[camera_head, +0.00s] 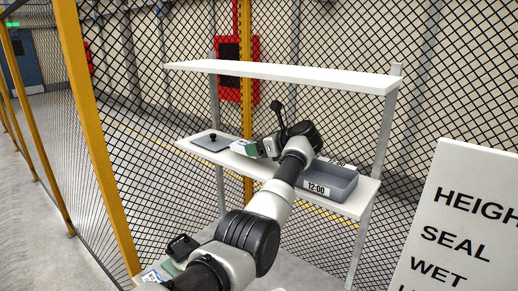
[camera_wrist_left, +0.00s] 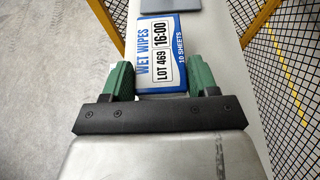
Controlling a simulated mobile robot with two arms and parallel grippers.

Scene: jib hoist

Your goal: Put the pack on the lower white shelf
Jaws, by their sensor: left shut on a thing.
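The pack (camera_wrist_left: 153,57) is a white and blue wet wipes pack marked LOT 469 and 16:00, seen label up in the left wrist view. My left gripper (camera_wrist_left: 150,82) has its green fingers on either side of the pack's near end and is shut on it. In the head view the left gripper (camera_head: 259,149) is over the lower white shelf (camera_head: 222,161), between the two white boards' levels. I cannot tell whether the pack touches the shelf.
The upper white shelf (camera_head: 290,74) hangs above. Yellow-posted mesh fencing (camera_head: 95,140) is at left; a sign board (camera_head: 465,220) is at right.

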